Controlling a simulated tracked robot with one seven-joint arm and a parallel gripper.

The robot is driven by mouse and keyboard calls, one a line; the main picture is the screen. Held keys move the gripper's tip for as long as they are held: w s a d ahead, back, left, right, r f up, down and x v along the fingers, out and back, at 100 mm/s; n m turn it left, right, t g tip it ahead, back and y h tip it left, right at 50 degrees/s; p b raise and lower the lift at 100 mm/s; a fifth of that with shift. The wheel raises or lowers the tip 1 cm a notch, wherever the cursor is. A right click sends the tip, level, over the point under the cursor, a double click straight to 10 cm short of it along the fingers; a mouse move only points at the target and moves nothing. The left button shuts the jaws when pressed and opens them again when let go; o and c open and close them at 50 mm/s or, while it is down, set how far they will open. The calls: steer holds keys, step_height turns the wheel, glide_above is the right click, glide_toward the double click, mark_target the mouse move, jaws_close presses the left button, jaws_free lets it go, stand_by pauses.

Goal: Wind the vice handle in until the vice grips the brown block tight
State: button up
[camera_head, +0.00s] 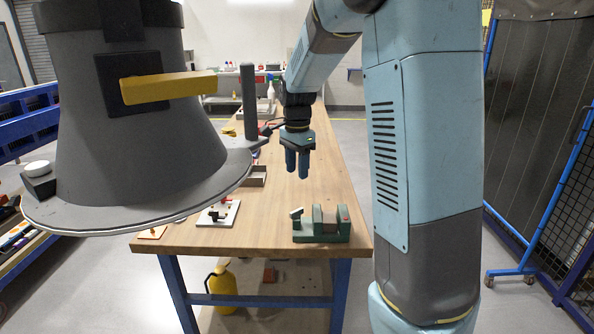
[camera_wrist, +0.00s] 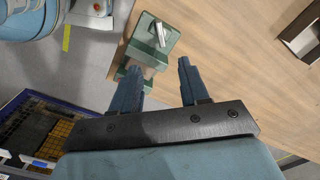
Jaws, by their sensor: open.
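The green vice (camera_head: 322,236) stands on the near end of the wooden workbench, at the right. Its pale handle (camera_head: 296,213) sticks up at the vice's left end in the head view. In the wrist view the vice (camera_wrist: 146,46) and the handle (camera_wrist: 161,33) lie beyond my fingertips. A brownish patch, likely the brown block (camera_wrist: 149,72), shows at the vice, partly hidden by my left finger. I cannot tell whether the jaws touch it. My gripper (camera_head: 297,167) is open and empty, pointing down above and behind the vice, apart from it; it also shows in the wrist view (camera_wrist: 157,76).
The workbench (camera_head: 330,180) is bare around and behind the vice. A white plate with small fittings (camera_head: 218,213) lies to the left. An open box (camera_head: 256,176) and a dark upright post (camera_head: 248,100) stand farther back on the left. A yellow container (camera_head: 220,285) sits below.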

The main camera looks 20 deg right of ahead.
mark_target(297, 211)
steer(key=shift+o, duration=1.4)
steer(key=shift+n, duration=0.7)
steer(key=shift+o, duration=0.9)
steer(key=shift+n, duration=0.8)
steer(key=shift+o, duration=0.7)
steer(key=n, duration=0.3)
step_height(297, 211, down, 14)
steer(key=n, duration=1.2)
steer(key=shift+s+r, duration=0.15)
steer(key=shift+r, duration=0.05)
steer(key=shift+c, duration=0.4)
